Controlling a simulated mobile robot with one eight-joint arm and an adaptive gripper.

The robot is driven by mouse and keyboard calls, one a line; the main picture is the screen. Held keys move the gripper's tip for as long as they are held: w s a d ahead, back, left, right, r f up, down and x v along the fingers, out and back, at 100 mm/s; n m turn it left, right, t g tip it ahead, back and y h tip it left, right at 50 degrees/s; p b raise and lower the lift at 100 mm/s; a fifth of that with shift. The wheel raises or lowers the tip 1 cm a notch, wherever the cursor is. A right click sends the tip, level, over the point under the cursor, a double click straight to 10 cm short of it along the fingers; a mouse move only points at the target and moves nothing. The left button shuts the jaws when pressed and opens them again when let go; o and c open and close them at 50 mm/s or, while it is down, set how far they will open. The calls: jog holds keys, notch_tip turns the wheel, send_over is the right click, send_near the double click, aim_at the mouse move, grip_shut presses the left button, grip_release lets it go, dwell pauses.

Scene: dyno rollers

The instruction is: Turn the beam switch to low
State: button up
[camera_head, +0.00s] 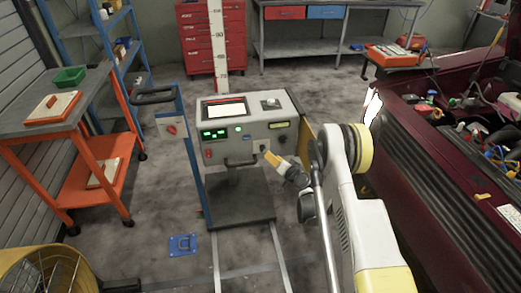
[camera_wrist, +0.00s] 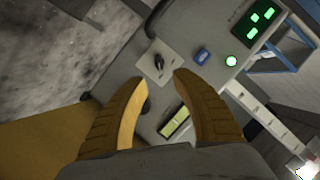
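The grey machine console (camera_head: 225,150) stands mid-floor in the head view. A dark lever knob on a light square plate, which looks like the beam switch (camera_wrist: 158,64), shows ahead of my fingertips in the wrist view. Its labels and setting are too small to read. In the head view the plate (camera_head: 262,146) is on the console's lower front face. My gripper (camera_wrist: 162,90) is open and empty, its yellow-brown fingers apart, with the switch just beyond the gap. In the head view my gripper (camera_head: 271,158) is close to the console's front.
A blue button (camera_wrist: 202,56), a round green light (camera_wrist: 232,61) and a yellow-green display (camera_wrist: 174,122) are near the switch. A black handle (camera_head: 240,162) sticks out below. A post with a red knob (camera_head: 172,129) stands left; a dark red car (camera_head: 450,150) is right.

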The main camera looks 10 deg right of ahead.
aim_at(263, 148)
jog(key=b+x, duration=0.3)
jog(key=x, duration=0.7)
jog(key=shift+w+f+b, duration=0.3)
jog(key=shift+b, duration=0.1)
grip_shut()
